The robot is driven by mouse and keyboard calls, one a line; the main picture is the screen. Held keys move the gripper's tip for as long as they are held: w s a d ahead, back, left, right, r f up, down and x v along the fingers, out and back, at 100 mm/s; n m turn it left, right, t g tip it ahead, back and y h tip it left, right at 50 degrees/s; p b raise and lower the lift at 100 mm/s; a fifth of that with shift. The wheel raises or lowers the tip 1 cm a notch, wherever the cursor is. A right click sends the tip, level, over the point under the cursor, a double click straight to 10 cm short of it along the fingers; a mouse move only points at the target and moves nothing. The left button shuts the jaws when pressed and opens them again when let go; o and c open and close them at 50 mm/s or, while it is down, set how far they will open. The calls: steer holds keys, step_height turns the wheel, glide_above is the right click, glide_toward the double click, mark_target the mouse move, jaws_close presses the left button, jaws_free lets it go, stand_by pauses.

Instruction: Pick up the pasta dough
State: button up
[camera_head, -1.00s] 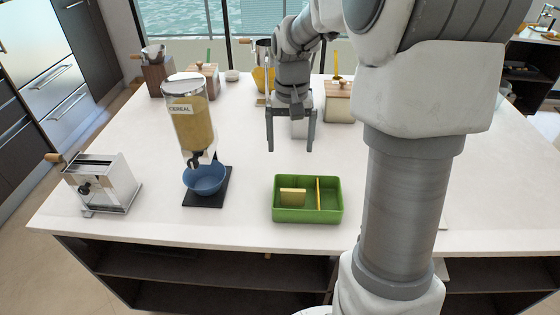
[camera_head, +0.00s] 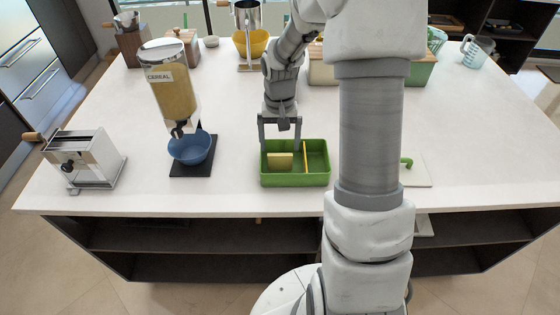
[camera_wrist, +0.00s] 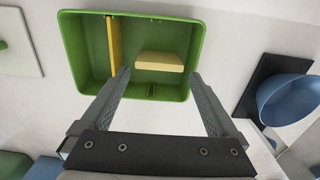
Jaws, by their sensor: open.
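The pasta dough looks like a pale yellow block (camera_head: 280,160) in the left compartment of a green tray (camera_head: 296,181). A thin yellow divider (camera_head: 306,158) splits the tray. In the wrist view the dough (camera_wrist: 160,61) lies in the wider compartment, beside the divider (camera_wrist: 114,44), inside the green tray (camera_wrist: 196,50). My gripper (camera_head: 281,146) is at the tray's back edge, above and behind the dough. In the wrist view my open fingers (camera_wrist: 160,76) reach toward the dough, one on each side, with nothing between them. I cannot tell the exact height gap.
A blue bowl (camera_head: 190,148) on a black base stands left of the tray, under a cereal dispenser (camera_head: 172,92). A metal pasta machine (camera_head: 88,160) is at the far left. A white board (camera_head: 416,172) with a green handle lies right. Bare counter surrounds the tray.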

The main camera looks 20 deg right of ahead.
mark_target(280, 155)
step_height(280, 155, down, 5)
steer(key=shift+s+f, duration=0.1)
stand_by(0.3)
steer(key=c, duration=1)
